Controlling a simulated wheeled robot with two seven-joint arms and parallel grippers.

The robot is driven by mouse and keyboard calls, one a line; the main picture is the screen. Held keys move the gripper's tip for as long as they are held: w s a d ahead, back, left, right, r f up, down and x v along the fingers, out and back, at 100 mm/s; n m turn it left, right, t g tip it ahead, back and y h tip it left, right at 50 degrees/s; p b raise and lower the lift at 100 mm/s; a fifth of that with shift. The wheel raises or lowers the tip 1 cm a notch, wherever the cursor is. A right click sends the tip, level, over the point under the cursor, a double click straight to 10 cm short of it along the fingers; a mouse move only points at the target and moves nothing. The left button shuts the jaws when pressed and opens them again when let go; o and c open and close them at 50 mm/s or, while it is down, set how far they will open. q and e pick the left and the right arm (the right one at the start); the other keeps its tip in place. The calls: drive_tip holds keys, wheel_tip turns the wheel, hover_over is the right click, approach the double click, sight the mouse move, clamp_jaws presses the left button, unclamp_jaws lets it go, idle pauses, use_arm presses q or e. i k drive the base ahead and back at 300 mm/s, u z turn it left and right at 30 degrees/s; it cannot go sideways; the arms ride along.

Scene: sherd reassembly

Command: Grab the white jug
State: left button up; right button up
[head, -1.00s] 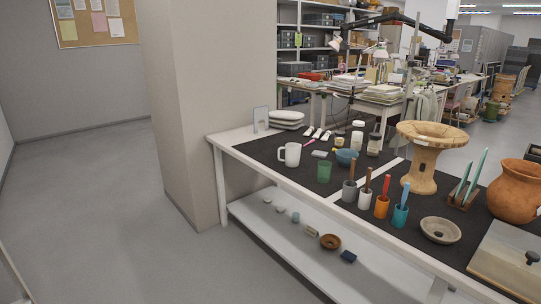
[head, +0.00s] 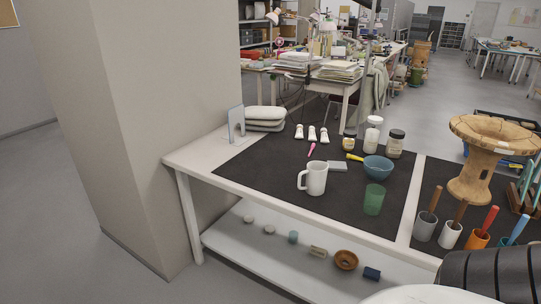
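The white jug (head: 316,178) stands upright on the dark mat (head: 262,163) at the left part of the white table, its handle toward the left. Neither of my grippers shows in the head view. A dark ribbed part and a white rounded part, likely mine, fill the lower right corner, well apart from the jug.
A blue bowl (head: 378,167), jars (head: 395,144) and a white bottle (head: 373,134) stand behind the jug. Holders with tools (head: 425,226) and a wooden stand (head: 478,160) are at right. A beige pillar (head: 135,130) borders the table's left end. Floor at lower left is clear.

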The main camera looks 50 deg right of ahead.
sight(311, 180)
drive_tip(key=i, duration=0.7)
drive_tip(key=z, duration=2.9)
